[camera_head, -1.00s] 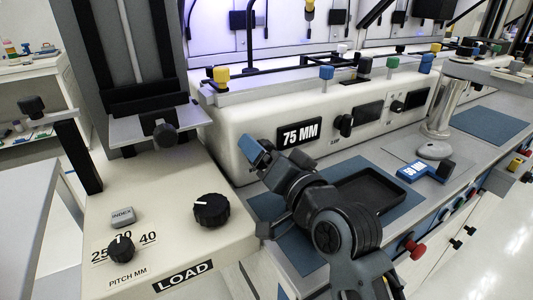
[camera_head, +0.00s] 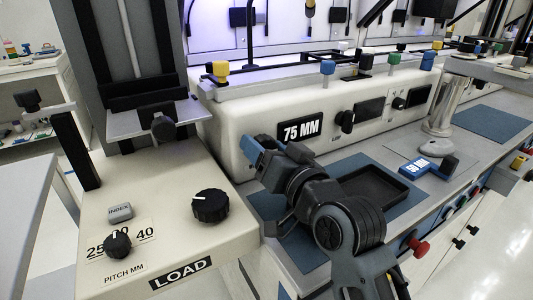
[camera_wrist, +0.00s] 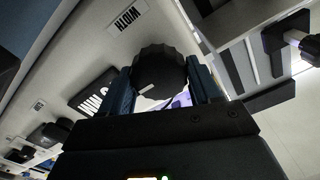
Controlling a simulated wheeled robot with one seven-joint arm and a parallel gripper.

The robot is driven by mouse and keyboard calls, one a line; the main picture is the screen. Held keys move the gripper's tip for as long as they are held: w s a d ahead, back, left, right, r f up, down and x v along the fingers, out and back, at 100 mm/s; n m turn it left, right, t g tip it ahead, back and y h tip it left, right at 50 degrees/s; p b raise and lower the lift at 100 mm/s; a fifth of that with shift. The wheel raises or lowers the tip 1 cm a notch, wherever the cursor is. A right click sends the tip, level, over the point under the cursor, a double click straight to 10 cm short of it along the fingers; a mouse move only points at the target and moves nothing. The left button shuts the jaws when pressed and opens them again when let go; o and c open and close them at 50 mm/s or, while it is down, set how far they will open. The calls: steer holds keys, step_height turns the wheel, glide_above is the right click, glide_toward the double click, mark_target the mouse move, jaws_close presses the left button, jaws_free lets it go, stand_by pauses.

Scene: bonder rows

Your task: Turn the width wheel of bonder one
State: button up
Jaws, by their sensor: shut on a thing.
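The width wheel (camera_wrist: 160,72) is a black ribbed knob with a pale pointer mark in the wrist view, beside a WIDTH label (camera_wrist: 126,15). My gripper (camera_wrist: 160,88) has its two blue fingers on either side of it, shut on it. In the head view my gripper (camera_head: 255,152) is at the left front of the cream bonder (camera_head: 237,122), left of the 75 MM sign (camera_head: 300,130). The wheel is hidden there. The sign also shows in the wrist view (camera_wrist: 95,92).
The load unit at left has a large black knob (camera_head: 210,206), a pitch knob (camera_head: 117,245) and an INDEX button (camera_head: 120,212). A black tray (camera_head: 374,187) lies on a blue mat (camera_head: 405,200) beneath my arm. A blue-tagged item (camera_head: 420,168) lies farther right.

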steer(key=o, duration=1)
steer(key=shift+d, duration=0.1)
steer(key=v, duration=0.7)
steer(key=shift+s+d, duration=0.2)
steer(key=shift+s, duration=0.1)
